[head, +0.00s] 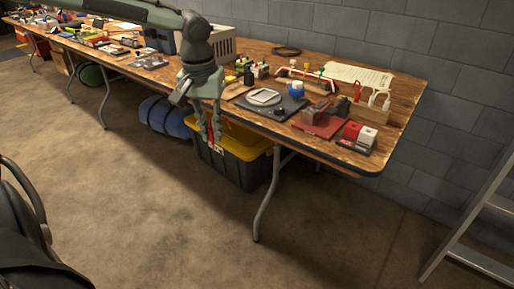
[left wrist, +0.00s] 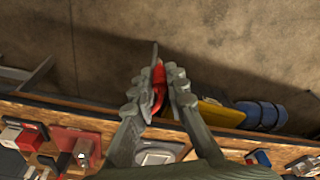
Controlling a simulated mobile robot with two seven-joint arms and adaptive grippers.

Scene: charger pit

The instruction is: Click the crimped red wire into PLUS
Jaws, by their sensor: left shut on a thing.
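My left gripper (head: 211,138) hangs in front of the table's front edge, above the floor and beside a yellow-lidded bin. Its fingers (left wrist: 158,88) are shut on a slim red thing (left wrist: 160,90) with a grey pointed part. It is too small to tell whether this is the crimped red wire. Near the table's right end are a red-and-white block (head: 367,136) and a red mat (head: 320,124) with a dark device on it. These also show at the left of the left wrist view. No PLUS marking is readable. My right gripper is not in view.
A ladder (head: 480,225) stands at right.

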